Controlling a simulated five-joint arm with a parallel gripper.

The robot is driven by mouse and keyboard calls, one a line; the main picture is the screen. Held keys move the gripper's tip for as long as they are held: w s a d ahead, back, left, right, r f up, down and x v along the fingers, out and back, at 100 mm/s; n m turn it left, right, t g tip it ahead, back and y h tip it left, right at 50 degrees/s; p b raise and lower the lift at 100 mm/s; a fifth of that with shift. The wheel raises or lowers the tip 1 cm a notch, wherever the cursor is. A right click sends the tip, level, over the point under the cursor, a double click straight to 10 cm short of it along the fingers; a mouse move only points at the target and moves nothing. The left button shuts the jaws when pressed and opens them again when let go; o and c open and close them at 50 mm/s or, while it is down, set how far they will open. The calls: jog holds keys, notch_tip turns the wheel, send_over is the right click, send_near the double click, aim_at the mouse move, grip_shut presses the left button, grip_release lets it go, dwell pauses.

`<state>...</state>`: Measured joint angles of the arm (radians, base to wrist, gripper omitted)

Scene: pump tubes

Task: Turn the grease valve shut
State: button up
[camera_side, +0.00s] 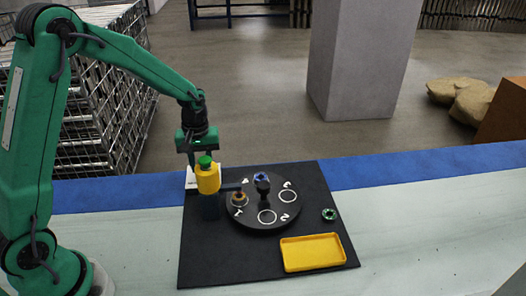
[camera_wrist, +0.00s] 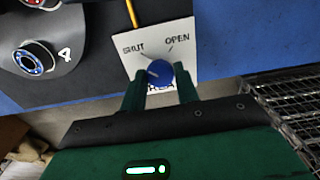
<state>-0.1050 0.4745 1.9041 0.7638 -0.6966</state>
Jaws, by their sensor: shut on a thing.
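The grease valve is a round blue knob (camera_wrist: 160,73) on a white plate (camera_wrist: 185,46) marked SHUT and OPEN. A small pale mark shows on the left part of the knob, towards the SHUT side. My gripper (camera_wrist: 161,84) is shut on the knob, one green finger on each side of it. In the side view my gripper (camera_side: 193,152) points down behind a yellow bottle with a green cap (camera_side: 207,178). Only an edge of the white plate (camera_side: 190,180) shows there, and the knob is hidden.
A black turntable (camera_side: 252,222) with numbered spots stands on a black mat (camera_side: 200,262), close to the plate. A yellow tray (camera_side: 312,252) and a green ringed part (camera_side: 329,214) are at the mat's right. A wire cage (camera_side: 105,110) stands behind my arm.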

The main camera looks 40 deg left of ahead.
jog(key=o, duration=1)
jog(key=shift+r, duration=0.1)
jog(key=shift+r, duration=3.9)
